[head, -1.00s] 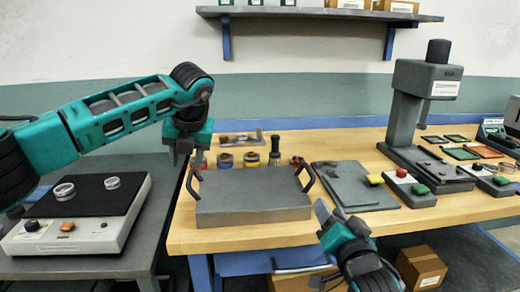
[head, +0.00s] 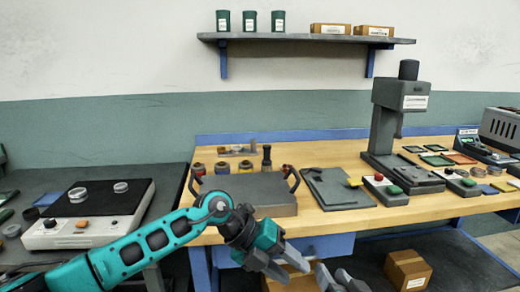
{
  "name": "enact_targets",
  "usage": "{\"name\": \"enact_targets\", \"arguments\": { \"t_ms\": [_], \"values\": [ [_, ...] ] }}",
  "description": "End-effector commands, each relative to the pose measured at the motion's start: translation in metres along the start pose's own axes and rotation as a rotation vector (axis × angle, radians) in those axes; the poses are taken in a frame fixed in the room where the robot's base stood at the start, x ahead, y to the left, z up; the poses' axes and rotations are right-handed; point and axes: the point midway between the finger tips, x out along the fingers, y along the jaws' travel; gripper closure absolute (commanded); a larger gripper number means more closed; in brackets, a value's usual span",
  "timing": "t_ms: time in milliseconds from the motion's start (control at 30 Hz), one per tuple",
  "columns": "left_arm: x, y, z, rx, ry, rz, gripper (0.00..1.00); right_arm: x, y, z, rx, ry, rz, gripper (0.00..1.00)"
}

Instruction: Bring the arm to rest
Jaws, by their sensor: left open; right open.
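My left arm comes in from the lower left. My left gripper (head: 286,262) is open and empty, hanging low in front of the workbench (head: 335,218) edge, with its fingers pointing down and to the right. My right gripper (head: 338,277) is open at the bottom edge, close to the right of the left one; only its fingers show.
A grey plate with two handles (head: 260,190) lies on the bench, partly hidden by my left arm. A grey press (head: 388,125) stands behind right, with button boxes (head: 384,190) before it. A cardboard box (head: 408,270) sits below. A wall shelf (head: 300,38) hangs above.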

Motion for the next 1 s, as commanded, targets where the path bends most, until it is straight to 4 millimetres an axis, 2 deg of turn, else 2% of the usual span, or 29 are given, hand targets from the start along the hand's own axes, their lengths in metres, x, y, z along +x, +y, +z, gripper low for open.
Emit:
{"name": "enact_targets", "arguments": {
  "t_ms": [33,100,233,367,467,567,667,767,867,900,1000],
  "values": [
    [0.014,-0.014,-0.016,-0.039,0.018,-0.138,0.55,-0.006,0.005,0.009,-0.020,-0.022,0.008,0.56],
    [0.024,-0.035,-0.030,-0.103,0.019,-0.326,0.55,-0.014,0.010,0.022,-0.047,-0.048,0.016,0.56],
    [0.022,-0.061,-0.044,-0.269,-0.023,-0.647,0.55,-0.031,0.021,0.044,-0.103,-0.099,0.030,0.56],
    [0.006,-0.064,-0.045,-0.487,-0.112,-0.919,0.55,-0.048,0.031,0.066,-0.157,-0.152,0.040,0.56],
    [-0.009,-0.046,-0.041,-0.686,-0.209,-1.086,0.55,-0.063,0.038,0.083,-0.198,-0.192,0.046,0.56],
    [-0.022,-0.012,-0.039,-0.907,-0.323,-1.210,0.55,-0.078,0.044,0.098,-0.238,-0.232,0.049,0.56],
    [-0.031,0.035,-0.045,-1.147,-0.447,-1.290,0.55,-0.095,0.051,0.113,-0.279,-0.272,0.051,0.56],
    [-0.035,0.091,-0.063,-1.397,-0.575,-1.323,0.55,-0.111,0.057,0.127,-0.320,-0.313,0.051,0.56],
    [-0.034,0.148,-0.094,-1.653,-0.699,-1.309,0.55,-0.129,0.062,0.140,-0.358,-0.354,0.050,0.56],
    [-0.033,0.170,-0.109,-1.753,-0.745,-1.292,0.55,-0.136,0.064,0.145,-0.374,-0.370,0.049,0.56],
    [-0.029,0.216,-0.152,-1.974,-0.842,-1.227,0.55,-0.152,0.068,0.155,-0.409,-0.405,0.045,0.56]
  ]
}}
